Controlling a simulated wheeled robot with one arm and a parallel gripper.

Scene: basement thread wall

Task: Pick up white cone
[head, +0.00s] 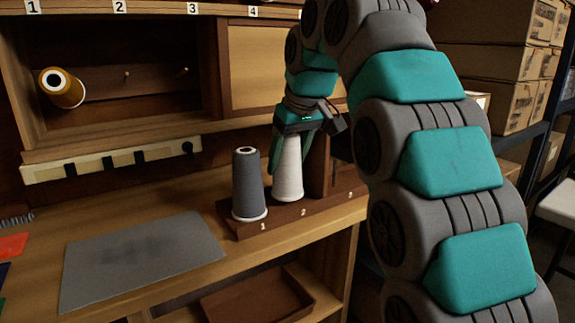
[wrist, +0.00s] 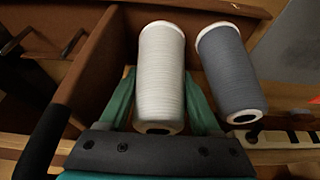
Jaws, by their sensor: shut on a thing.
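The white cone (head: 289,168) stands upright at position 2 of a brown stand (head: 246,231) on the wooden bench. My gripper (head: 289,160) comes down over it from above, with its teal fingers on either side. In the wrist view the white cone (wrist: 162,75) lies between the two fingers of my gripper (wrist: 160,108), which are shut on it. I cannot tell whether its base is clear of the stand. A grey cone (head: 249,184) stands upright at position 1, just left of the white one; it also shows in the wrist view (wrist: 229,72).
A grey mat (head: 140,258) lies on the bench at left. An orange cone (head: 61,88) hangs on a peg in the wall cubby above. An open brown tray (head: 258,300) sits on the lower shelf. Cardboard boxes (head: 490,97) are stacked at right.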

